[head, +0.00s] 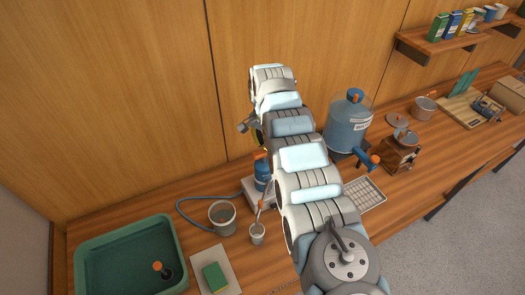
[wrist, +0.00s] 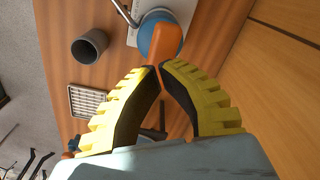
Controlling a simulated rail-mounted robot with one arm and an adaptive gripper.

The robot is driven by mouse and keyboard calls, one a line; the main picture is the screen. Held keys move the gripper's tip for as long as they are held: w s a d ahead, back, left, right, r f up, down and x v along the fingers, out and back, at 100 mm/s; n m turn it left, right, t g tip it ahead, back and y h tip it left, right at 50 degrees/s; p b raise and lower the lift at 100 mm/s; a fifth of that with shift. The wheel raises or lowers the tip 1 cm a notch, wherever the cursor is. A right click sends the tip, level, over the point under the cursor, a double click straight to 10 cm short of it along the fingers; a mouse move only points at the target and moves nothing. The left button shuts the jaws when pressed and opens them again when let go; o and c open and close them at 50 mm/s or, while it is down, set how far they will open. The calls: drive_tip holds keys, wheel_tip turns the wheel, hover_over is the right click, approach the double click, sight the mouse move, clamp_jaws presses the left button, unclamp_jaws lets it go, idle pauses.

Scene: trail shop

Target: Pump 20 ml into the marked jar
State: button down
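The pump has a blue body (head: 262,175) with an orange top, on a white base (head: 252,194) in the head view. In the wrist view its orange lever (wrist: 166,42) lies just beyond my fingertips, over the blue body (wrist: 148,38). My gripper (wrist: 160,65) has its yellow fingers brought almost together at the lever. A sliver of orange shows between the tips; whether they touch it I cannot tell. In the head view my arm hides most of the gripper. A small light jar (head: 257,234) stands in front of the pump. A grey cup (wrist: 88,46), probably the same jar, shows in the wrist view.
A larger grey pot (head: 222,217) with a blue hose (head: 187,215) stands left of the jar. A green basin (head: 92,255) and a green sponge (head: 215,277) are farther left. A wire tray (head: 364,195), a blue drum (head: 347,125) and a grinder (head: 397,155) stand right.

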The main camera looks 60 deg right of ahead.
sight(264, 151)
drive_tip(key=shift+f+b, duration=1.3)
drive_tip(key=shift+f, duration=1.55)
drive_tip(key=shift+r, duration=0.1)
drive_tip(key=shift+r+p, duration=1.55)
drive_tip(key=shift+r, duration=0.4)
drive_tip(key=shift+r+p, duration=0.3)
drive_tip(key=shift+r, duration=0.9)
